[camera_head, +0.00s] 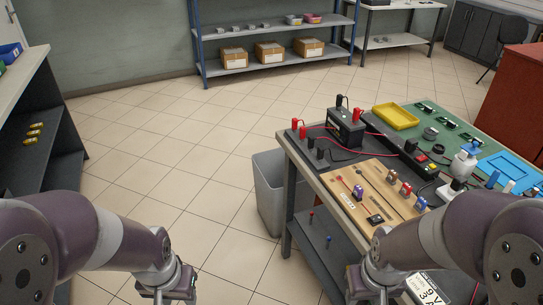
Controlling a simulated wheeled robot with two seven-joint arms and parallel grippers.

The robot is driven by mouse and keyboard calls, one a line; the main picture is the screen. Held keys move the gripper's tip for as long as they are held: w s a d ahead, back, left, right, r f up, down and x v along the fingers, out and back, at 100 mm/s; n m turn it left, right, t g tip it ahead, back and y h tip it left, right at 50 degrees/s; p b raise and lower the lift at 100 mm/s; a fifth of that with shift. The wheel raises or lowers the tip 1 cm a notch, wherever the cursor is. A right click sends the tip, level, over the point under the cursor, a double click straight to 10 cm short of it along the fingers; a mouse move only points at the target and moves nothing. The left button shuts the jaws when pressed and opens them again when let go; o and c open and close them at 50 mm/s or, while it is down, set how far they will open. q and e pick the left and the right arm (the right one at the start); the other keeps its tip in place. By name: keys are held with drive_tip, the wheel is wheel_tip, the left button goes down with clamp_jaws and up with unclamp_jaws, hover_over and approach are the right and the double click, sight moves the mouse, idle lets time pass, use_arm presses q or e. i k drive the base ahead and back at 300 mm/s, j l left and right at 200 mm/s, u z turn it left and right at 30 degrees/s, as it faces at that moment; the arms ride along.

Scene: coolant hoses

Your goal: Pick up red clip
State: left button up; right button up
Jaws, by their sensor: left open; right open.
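Two small upright red pieces, which look like red clips (302,132), stand at the near-left corner of the workbench (286,165). Another small red piece (311,217) is on the bench's lower shelf; I cannot tell its exact shape. My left gripper (172,291) is open at the bottom edge of the picture, over the floor and well left of the bench. My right gripper (372,291) is open at the bottom edge, in front of the bench and below the red clips in the picture. Both fingertips are partly cut off. Neither gripper touches a clip.
Black clips (311,142) stand beside the red ones, near a black battery-like box (346,127) with red leads. A wooden board (351,172) holds small parts. A yellow tray (395,116) lies farther back. A grey bin (268,190) stands left of the bench. Open floor lies left.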

sight(303, 130)
drive_tip(key=i+z, duration=0.25)
drive_tip(key=i+j+z, duration=0.1)
drive_tip(key=z, duration=0.35)
drive_tip(key=i+j+z, duration=0.15)
drive_tip(key=z, duration=0.25)
drive_tip(key=i+j+z, duration=0.1)
drive_tip(key=z, duration=0.35)
